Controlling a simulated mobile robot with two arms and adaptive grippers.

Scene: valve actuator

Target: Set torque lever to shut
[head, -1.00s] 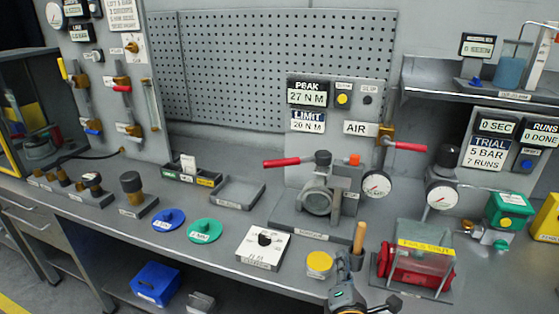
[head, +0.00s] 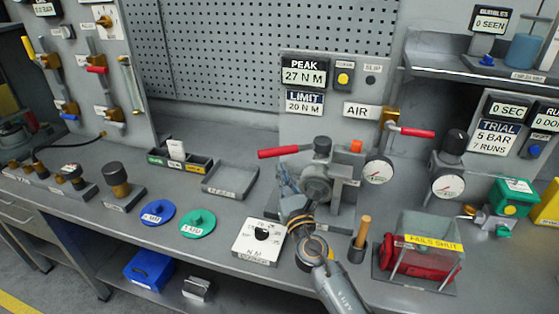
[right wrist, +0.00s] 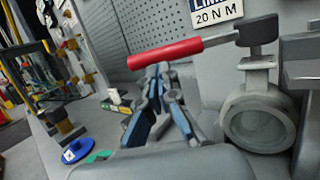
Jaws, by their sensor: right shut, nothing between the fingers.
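The torque lever has a red handle (head: 278,152) that points left from a dark hub (head: 322,146) on top of the grey valve fixture (head: 318,190). In the right wrist view the red handle (right wrist: 165,52) slopes slightly up to the right towards its grey arm. My right gripper (head: 283,174) is shut and empty, in front of the fixture and a little below the handle. In the right wrist view its fingertips (right wrist: 158,72) are close under the handle; I cannot tell whether they touch it. My left gripper is not in view.
A second red lever (head: 416,132) is on the air line at right. A gauge (head: 378,170), a wooden-handled tool (head: 362,232) and a clear guard box (head: 428,235) stand right of my arm. An N M dial box (head: 262,240) is at left. The panel reads peak 27, limit 20 N M.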

